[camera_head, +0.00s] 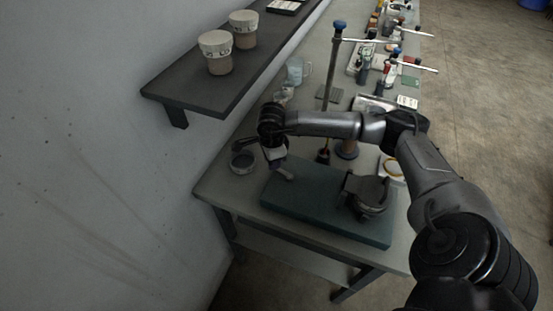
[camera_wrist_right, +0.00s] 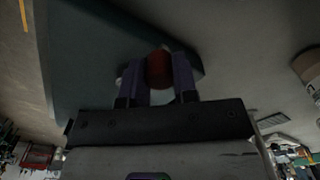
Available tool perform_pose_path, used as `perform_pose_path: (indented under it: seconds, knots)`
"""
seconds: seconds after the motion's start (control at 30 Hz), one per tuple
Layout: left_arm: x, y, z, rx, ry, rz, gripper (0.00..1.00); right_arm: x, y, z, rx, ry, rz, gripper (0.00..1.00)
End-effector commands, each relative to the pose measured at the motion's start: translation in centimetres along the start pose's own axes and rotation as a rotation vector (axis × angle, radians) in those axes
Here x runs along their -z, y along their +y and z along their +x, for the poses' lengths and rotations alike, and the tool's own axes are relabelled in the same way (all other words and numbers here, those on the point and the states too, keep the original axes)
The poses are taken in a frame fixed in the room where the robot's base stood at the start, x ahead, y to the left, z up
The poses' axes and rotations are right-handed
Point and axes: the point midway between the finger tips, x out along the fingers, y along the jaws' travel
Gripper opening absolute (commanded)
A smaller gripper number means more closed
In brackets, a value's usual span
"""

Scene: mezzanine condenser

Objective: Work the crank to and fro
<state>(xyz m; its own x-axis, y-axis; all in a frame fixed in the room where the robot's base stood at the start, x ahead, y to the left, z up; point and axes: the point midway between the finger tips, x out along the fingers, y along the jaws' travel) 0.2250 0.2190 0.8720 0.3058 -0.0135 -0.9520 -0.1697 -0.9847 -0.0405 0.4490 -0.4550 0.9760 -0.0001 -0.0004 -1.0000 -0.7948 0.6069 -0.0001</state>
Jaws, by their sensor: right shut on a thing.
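My right arm reaches in from the right in the head view, and its gripper (camera_head: 274,152) is over the left end of a teal base block (camera_head: 318,214). A short grey crank arm (camera_head: 284,173) shows just below the gripper, over the block. In the right wrist view, the two fingers of the right gripper (camera_wrist_right: 160,78) are shut on a red crank knob (camera_wrist_right: 159,68), one finger on each side. The teal block (camera_wrist_right: 90,50) lies behind them. The crank's pivot is hidden. My left gripper is not in view.
A dark curved fixture (camera_head: 366,195) sits on the block's right part. A round dark-rimmed dish (camera_head: 242,161) stands left of the gripper. A stand with a blue top (camera_head: 339,25) rises behind the arm. A wall shelf (camera_head: 190,85) with two tubs overhangs at left.

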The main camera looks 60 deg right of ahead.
Motion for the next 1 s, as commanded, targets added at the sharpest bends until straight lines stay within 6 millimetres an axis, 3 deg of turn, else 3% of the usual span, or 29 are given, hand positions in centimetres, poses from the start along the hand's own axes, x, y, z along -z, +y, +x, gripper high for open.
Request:
perform_pose_path:
  seconds: [0.5, 1.0]
  knots:
    - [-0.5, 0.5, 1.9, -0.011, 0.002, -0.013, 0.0, -2.0, 2.0, 0.0, 0.002, -0.003, -0.427, 0.0]
    - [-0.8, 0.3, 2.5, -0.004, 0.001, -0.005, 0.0, -2.5, 3.0, -0.1, 0.001, -0.002, -0.594, 0.0]
